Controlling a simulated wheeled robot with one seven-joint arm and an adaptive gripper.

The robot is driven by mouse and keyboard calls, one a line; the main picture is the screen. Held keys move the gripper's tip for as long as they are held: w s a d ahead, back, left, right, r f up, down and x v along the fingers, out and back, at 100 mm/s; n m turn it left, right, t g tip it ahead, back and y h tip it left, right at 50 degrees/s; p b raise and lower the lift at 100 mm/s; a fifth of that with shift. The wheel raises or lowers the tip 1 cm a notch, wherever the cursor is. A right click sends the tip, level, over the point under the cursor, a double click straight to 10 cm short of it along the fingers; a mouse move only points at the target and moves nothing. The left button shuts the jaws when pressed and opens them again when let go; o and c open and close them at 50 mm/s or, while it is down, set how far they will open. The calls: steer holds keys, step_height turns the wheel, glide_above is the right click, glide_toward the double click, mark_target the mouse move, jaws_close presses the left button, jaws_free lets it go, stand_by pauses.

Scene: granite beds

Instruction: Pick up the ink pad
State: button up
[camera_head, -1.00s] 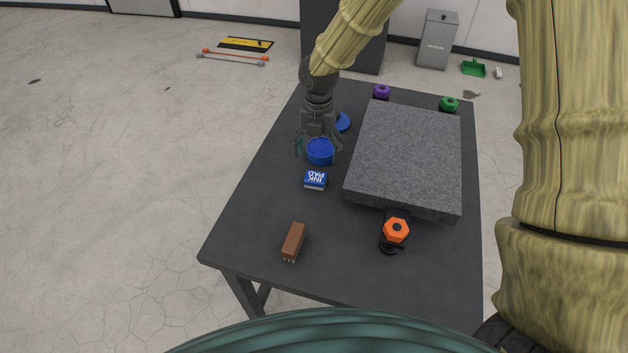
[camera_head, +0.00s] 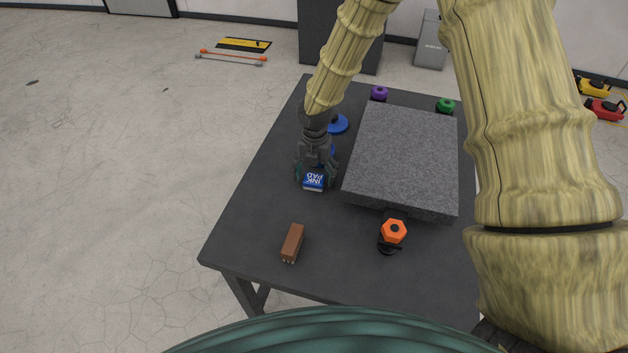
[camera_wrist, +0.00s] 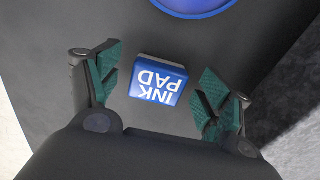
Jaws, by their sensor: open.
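The ink pad (camera_head: 313,183) is a small blue and white block with white lettering, lying on the dark table left of the granite slab. In the wrist view the ink pad (camera_wrist: 158,79) lies between my two green-padded fingers, with a gap on each side. My gripper (camera_head: 315,178) is open and points down over it, hiding part of it in the head view. My gripper in the wrist view (camera_wrist: 156,90) holds nothing.
The granite slab (camera_head: 403,160) stands to the right. A brown brush (camera_head: 292,243) and an orange-knobbed item (camera_head: 393,232) lie nearer the front.

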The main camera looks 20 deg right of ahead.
mark_target(315, 175)
steer(key=shift+f, duration=0.5)
steer(key=shift+c, duration=0.2)
steer(key=c, duration=0.8)
steer(key=shift+r, duration=0.1)
steer(key=shift+c, duration=0.2)
step_height(315, 175, up, 10)
steer(key=shift+f+b, duration=0.1)
steer(key=shift+b, duration=0.35)
